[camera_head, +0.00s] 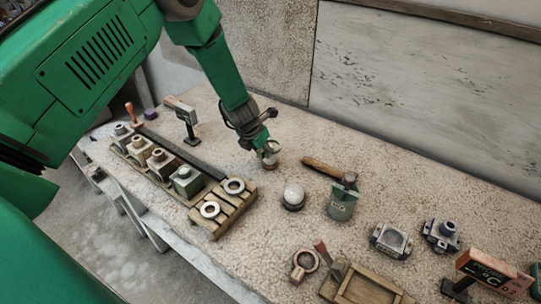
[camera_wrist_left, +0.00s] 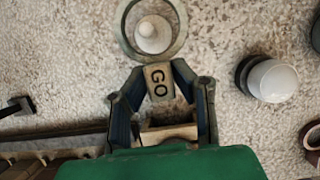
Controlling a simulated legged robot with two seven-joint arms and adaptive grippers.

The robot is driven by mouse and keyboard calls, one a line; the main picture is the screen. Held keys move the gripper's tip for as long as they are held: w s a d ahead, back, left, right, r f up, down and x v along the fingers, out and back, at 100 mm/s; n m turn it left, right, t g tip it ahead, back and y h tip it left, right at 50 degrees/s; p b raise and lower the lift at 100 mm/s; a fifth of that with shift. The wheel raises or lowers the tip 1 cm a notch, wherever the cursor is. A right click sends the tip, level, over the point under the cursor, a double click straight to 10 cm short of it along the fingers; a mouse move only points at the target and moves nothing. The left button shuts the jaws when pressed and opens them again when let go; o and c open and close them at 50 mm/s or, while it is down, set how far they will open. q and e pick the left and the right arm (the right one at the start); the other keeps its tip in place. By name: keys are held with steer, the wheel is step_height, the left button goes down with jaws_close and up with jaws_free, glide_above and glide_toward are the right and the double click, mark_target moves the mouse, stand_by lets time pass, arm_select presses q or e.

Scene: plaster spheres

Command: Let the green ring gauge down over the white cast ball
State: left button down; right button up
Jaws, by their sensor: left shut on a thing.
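My left gripper (camera_head: 266,146) is shut on the handle of the green ring gauge (camera_wrist_left: 124,30); in the left wrist view the gripper (camera_wrist_left: 158,78) grips the tab marked GO. The ring is held out ahead of the fingers. A pale rounded piece (camera_wrist_left: 153,35) shows through the ring opening, apart from its rim in the picture; the height between them cannot be told. A white ball (camera_head: 293,194) on a dark base stands to the right of the gripper, and also shows in the left wrist view (camera_wrist_left: 273,80), outside the ring. My right gripper is not in view.
A wooden rack (camera_head: 210,229) with pale rings lies at left, beside a row of blocks (camera_head: 161,163). A hammer (camera_head: 322,168), a grey-green container (camera_head: 342,205), metal fixtures (camera_head: 391,240) and a wooden tray (camera_head: 346,294) stand to the right. A small sign (camera_head: 182,110) stands behind left.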

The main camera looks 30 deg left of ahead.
arm_select(q)
steer(key=shift+r+p, duration=0.65)
steer(key=shift+r, duration=0.15)
steer(key=shift+r+p, duration=0.5)
steer(key=shift+r, duration=2.2)
